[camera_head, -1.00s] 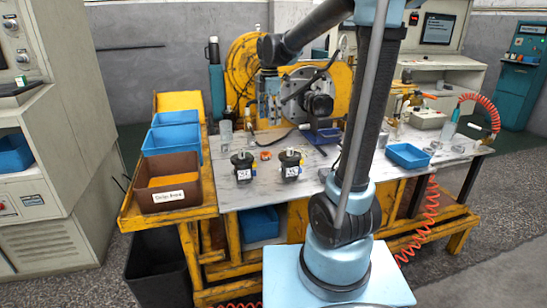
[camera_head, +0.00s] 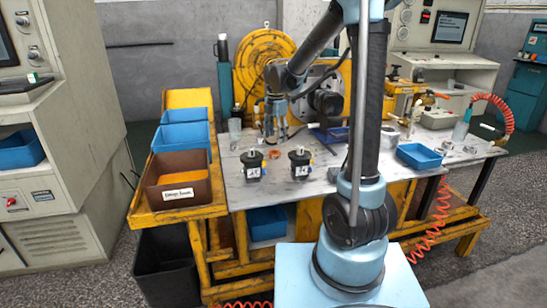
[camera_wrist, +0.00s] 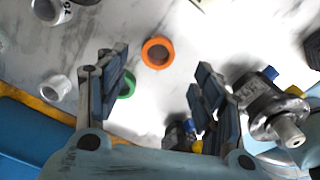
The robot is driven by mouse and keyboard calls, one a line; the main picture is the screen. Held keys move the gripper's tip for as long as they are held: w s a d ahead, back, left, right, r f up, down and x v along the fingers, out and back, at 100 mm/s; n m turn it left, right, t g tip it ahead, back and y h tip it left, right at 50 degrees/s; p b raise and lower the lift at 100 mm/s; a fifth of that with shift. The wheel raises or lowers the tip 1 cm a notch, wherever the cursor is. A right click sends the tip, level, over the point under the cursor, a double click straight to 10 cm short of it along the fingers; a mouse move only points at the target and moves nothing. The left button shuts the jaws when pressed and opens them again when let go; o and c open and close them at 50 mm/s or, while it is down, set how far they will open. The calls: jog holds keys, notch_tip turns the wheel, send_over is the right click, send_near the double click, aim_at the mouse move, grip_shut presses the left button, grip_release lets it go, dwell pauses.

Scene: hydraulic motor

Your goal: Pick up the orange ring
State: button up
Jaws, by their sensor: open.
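The orange ring (camera_wrist: 157,40) lies flat on the metal table top in the wrist view, a little beyond the fingertips and between them sideways. In the head view it shows as a small orange spot (camera_head: 275,154) on the table, just below my gripper (camera_head: 274,138). My gripper (camera_wrist: 163,70) is open and empty, with its two blue-grey fingers spread wide above the table. A green ring (camera_wrist: 127,85) lies close to the left finger and is partly hidden by it.
Two black motors (camera_head: 252,165) (camera_head: 300,163) stand near the ring; one motor (camera_wrist: 275,112) is beside the right finger. White cylindrical parts (camera_wrist: 54,88) lie at left. A brown bin (camera_head: 178,183) and blue bins (camera_head: 176,138) stand left; a blue tray (camera_head: 419,156) sits right.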

jog(key=shift+f, duration=3.8)
jog(key=c, duration=0.8)
